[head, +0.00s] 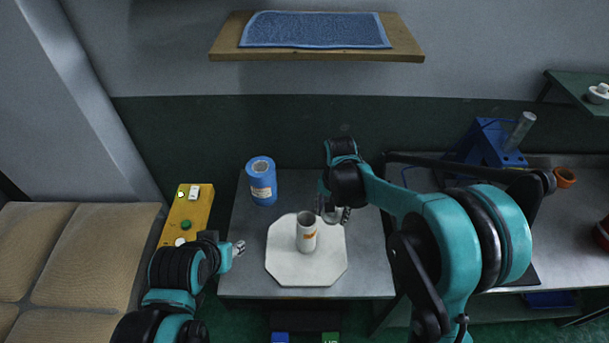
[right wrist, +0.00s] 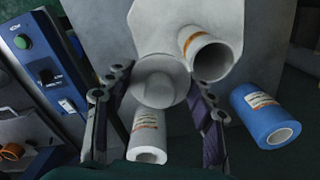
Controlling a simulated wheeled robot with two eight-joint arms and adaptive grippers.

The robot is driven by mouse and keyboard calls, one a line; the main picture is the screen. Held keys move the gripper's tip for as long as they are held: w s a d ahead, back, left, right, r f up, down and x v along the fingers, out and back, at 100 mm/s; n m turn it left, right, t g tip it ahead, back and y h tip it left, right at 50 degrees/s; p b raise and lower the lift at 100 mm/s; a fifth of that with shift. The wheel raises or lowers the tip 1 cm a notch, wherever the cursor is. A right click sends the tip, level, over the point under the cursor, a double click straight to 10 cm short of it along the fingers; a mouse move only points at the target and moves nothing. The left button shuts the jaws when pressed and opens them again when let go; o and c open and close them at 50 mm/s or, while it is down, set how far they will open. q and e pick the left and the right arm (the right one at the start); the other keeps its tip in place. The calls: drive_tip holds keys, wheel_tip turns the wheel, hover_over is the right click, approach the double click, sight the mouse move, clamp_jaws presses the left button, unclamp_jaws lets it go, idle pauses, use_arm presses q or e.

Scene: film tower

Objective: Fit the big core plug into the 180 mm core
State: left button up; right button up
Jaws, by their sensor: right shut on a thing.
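The big core plug (right wrist: 160,82) is a pale grey, round, stepped piece. In the right wrist view it sits between the fingers of my right gripper (right wrist: 158,112), which is shut on it. In the head view my right gripper (head: 335,214) is just right of an upright grey tube with an orange label, the likely 180 mm core (head: 306,240). The core's open end (right wrist: 212,58) shows in the right wrist view, beside the plug and apart from it. My left gripper (head: 238,248) is left of the board, away from the core; its fingers are too small to read.
The core stands on a white eight-sided board (head: 285,268) on a grey table (head: 242,275). A blue roll (head: 262,185) stands behind left. A white roll (right wrist: 148,140) shows near the plug in the right wrist view. A yellow button box (head: 200,215) is left.

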use_arm(q)
wheel_tip(320, 180, up, 8)
drive_tip(key=p, duration=0.6)
use_arm(e)
drive_tip(key=w+a+r+m, duration=0.1)
drive_tip(key=a+r+m, duration=0.2)
drive_tip(key=a+r, duration=0.35)
use_arm(q)
drive_tip(key=f+b, duration=0.4)
drive_tip(key=shift+s+d+f, duration=0.15)
drive_tip(key=shift+s+f, duration=0.1)
use_arm(e)
wheel_tip(320, 180, down, 7)
drive_tip(key=shift+w+a+f, duration=0.15)
drive_tip(key=shift+a+f, duration=0.05)
drive_tip(key=shift+a, duration=0.2)
use_arm(q)
drive_tip(key=shift+f+b, duration=0.5)
drive_tip(key=shift+b, duration=0.2)
use_arm(e)
drive_tip(key=shift+f, duration=0.15)
use_arm(q)
drive_tip(key=shift+f, duration=0.2)
use_arm(e)
drive_tip(key=shift+f, duration=0.25)
use_arm(q)
drive_tip(key=shift+f+b, duration=0.3)
drive_tip(key=shift+b, duration=0.2)
use_arm(e)
drive_tip(key=shift+f, duration=0.3)
